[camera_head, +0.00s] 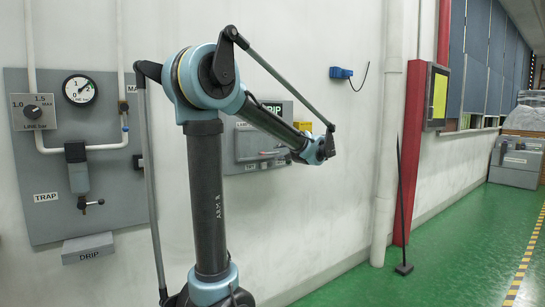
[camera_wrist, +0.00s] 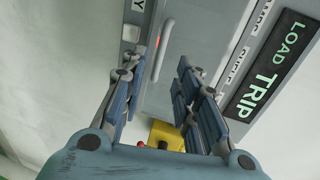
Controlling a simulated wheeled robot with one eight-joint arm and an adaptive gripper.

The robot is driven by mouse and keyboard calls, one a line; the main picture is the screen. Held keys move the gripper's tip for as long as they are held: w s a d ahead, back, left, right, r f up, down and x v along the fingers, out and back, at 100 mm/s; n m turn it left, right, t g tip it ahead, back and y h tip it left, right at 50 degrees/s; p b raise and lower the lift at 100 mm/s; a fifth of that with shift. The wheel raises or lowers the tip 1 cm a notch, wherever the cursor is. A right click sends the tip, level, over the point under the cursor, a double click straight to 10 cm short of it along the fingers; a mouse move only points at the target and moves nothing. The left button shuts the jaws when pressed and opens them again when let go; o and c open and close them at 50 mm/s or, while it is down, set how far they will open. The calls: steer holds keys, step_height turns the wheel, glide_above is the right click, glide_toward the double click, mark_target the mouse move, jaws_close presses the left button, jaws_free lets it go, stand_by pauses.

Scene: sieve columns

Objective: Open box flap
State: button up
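The grey wall box (camera_head: 250,147) shows in the head view, partly behind my arm. Its grey front also fills the middle of the wrist view (camera_wrist: 200,35), turned on its side. A flap with a pale bar handle (camera_wrist: 164,45), reddish at one end, lies flat on that front; it looks shut. My gripper (camera_wrist: 162,65) is open, its two blue-grey fingers spread apart. The handle shows between and beyond the fingertips, and I see no contact with it. In the head view the fingers are hidden or cannot be made out.
A "LOAD TRIP" sign (camera_wrist: 268,75) is beside the flap, with a yellow part (camera_wrist: 165,134) bearing a red button below. A panel with gauge and valve (camera_head: 90,200) hangs left. A red post (camera_head: 409,150) and white pipe stand right. The green floor is open at right.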

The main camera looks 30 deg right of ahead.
mark_target(271, 153)
steer(key=shift+x, duration=3.6)
